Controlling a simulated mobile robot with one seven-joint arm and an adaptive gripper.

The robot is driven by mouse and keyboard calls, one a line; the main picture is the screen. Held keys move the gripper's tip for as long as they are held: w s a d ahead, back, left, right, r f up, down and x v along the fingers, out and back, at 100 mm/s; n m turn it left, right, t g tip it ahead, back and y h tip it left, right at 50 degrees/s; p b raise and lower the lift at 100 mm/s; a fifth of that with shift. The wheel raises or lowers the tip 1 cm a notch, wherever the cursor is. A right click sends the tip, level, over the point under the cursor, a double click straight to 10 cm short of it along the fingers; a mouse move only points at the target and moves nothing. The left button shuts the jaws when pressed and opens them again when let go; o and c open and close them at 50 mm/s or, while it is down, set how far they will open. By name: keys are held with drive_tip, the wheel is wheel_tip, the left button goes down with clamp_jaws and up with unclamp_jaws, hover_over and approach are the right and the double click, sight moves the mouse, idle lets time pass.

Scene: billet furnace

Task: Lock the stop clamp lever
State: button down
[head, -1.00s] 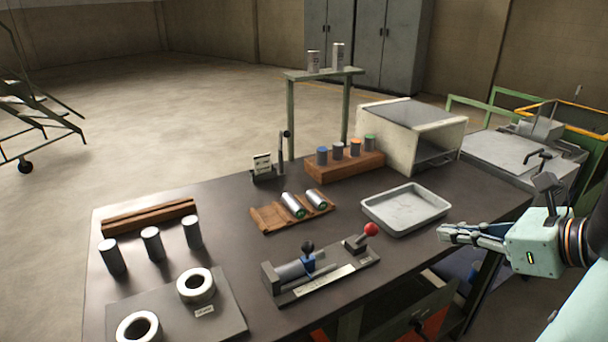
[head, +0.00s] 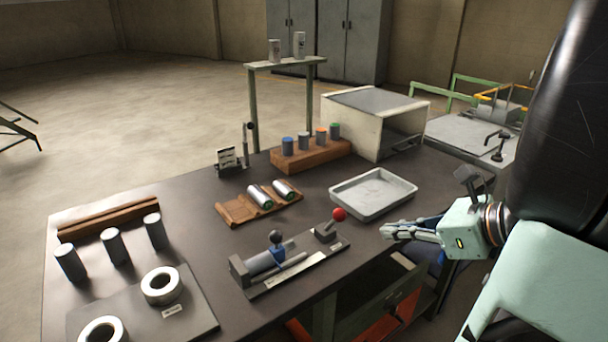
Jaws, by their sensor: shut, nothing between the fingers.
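The clamp fixture (head: 290,267) lies on the near part of the dark table, a long grey base with a labelled front face. A blue clamp piece with a dark ball-knob lever (head: 276,240) stands upright beside a grey cylinder at its left half. I cannot tell which of the two levers is the stop clamp's. My gripper (head: 388,231) is shut and empty, pointing left, right of the red knob and apart from it, near the table's right front edge.
A pale tray (head: 349,205) lies just behind my gripper. A wooden cradle (head: 233,211) with two metal cylinders is behind the fixture. A plate (head: 205,318) with two rings is at front left. An open-fronted box (head: 350,125) stands at the back.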

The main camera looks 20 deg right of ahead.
sight(334, 222)
drive_tip(key=w+a+f+b, duration=0.1)
drive_tip(key=w+a+f, duration=0.1)
drive_tip(key=w+a, duration=0.2)
drive_tip(key=w, duration=0.3)
drive_tip(key=shift+w+a+r+p, duration=0.1)
drive_tip(key=shift+w+r+p, duration=0.05)
drive_tip(key=shift+p, duration=0.25)
drive_tip(key=shift+w+r+g+p, duration=0.1)
drive_tip(key=shift+g+p, duration=0.2)
drive_tip(key=shift+p, duration=0.35)
